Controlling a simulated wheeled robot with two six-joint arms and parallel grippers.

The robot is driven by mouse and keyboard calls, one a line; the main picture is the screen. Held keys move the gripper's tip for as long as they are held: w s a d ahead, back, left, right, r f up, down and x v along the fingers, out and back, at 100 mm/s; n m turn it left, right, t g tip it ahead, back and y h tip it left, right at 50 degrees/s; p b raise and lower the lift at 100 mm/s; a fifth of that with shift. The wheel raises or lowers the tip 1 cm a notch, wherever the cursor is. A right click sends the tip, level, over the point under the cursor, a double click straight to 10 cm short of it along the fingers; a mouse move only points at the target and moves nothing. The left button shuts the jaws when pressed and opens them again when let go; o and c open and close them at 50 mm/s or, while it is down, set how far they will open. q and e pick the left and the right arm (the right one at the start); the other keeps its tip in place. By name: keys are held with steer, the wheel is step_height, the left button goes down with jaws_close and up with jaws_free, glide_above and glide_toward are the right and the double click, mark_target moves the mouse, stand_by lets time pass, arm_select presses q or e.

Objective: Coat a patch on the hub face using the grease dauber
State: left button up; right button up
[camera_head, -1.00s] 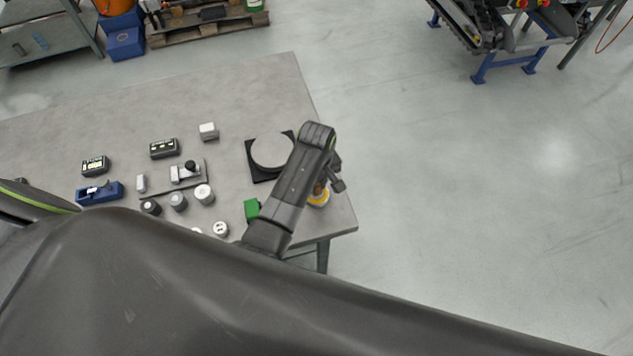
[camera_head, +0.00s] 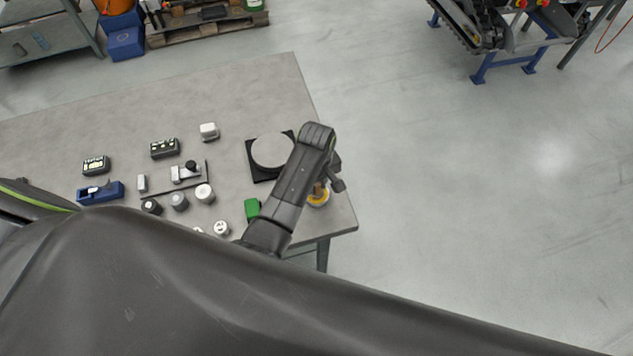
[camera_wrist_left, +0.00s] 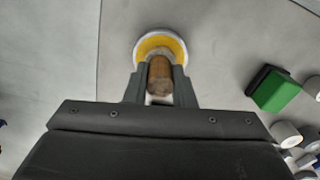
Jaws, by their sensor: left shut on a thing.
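The grease dauber, a brown handle (camera_wrist_left: 160,75), is held upright between the fingers of my left gripper (camera_wrist_left: 160,88), which is shut on it. Its lower end is over or in a round white-rimmed tin of yellow grease (camera_wrist_left: 146,44); I cannot tell whether it touches the grease. In the head view the tin (camera_head: 318,200) stands near the table's right edge, partly hidden by my left gripper (camera_head: 321,187). The hub face looks to be the round grey disc (camera_head: 272,150) on a black square base (camera_head: 258,173), left of my left forearm. My right gripper is out of view.
A green block (camera_head: 252,209) stands left of the tin. Several small cylinders, a fixture (camera_head: 187,172), a blue holder (camera_head: 100,193) and dark display boxes (camera_head: 164,148) occupy the table's left and front. The table (camera_head: 230,85) is clear at the back.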

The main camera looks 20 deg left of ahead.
arm_select(q)
steer(key=shift+r, duration=3.5)
steer(key=shift+f, duration=0.15)
step_height(320, 180, down, 7)
steer(key=shift+r, duration=0.2)
steer(key=shift+s+f, duration=0.1)
steer(key=shift+f, duration=0.05)
